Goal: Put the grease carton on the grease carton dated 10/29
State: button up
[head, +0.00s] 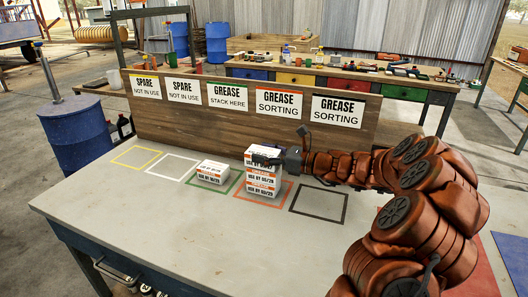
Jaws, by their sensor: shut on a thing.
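Grease cartons are small white boxes with orange print and a black "USE BY" line. A stack of them (263,187) stands in the orange taped square under a "GREASE SORTING" sign. My gripper (266,159) comes in from the right and is shut on the top carton (262,150), partly hiding it. I cannot tell whether that carton still touches the one below. A single carton (212,172) lies in the green taped square under the "GREASE STACK HERE" sign, left of the stack. Its date is small and looks like 10/29; the held carton's date is hidden.
The yellow (121,163), white (152,173) and black (345,208) taped squares on the workbench (150,215) are empty. A wooden sign board (195,122) stands along the back edge. A blue barrel (75,140) is left of the bench.

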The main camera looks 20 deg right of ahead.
jog(key=shift+f, duration=0.1)
jog(key=shift+f, duration=0.2)
jog(key=o, duration=1.2)
jog(key=shift+f+b, duration=0.2)
jog(key=shift+b, duration=0.6)
